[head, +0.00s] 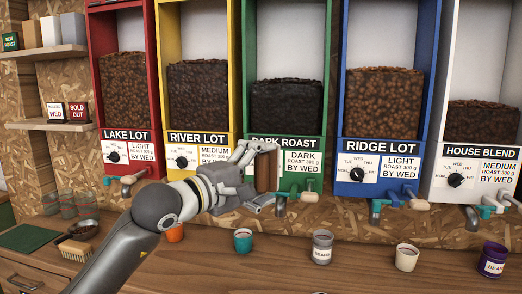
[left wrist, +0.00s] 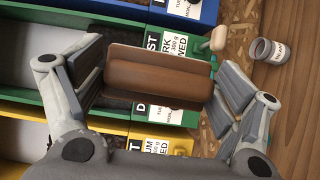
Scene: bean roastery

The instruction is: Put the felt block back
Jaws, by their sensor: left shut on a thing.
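The felt block, a brown bar (head: 266,172), is in my left gripper (head: 259,170) in front of the green Dark Roast dispenser (head: 287,129). In the left wrist view the block (left wrist: 158,76) lies lengthwise between the two finger pads of my left gripper (left wrist: 160,78), with a pad at each end. It covers part of the Dark Roast label. I cannot tell whether the block touches the dispenser. My right gripper is in neither view.
Red (head: 125,95), yellow (head: 199,100), blue (head: 385,110) and white (head: 474,130) dispensers stand alongside. Cups and a beans jar (head: 322,247) stand on the wooden counter below. A brush (head: 76,251), a bowl of beans (head: 84,229) and a green mat (head: 28,238) lie at left.

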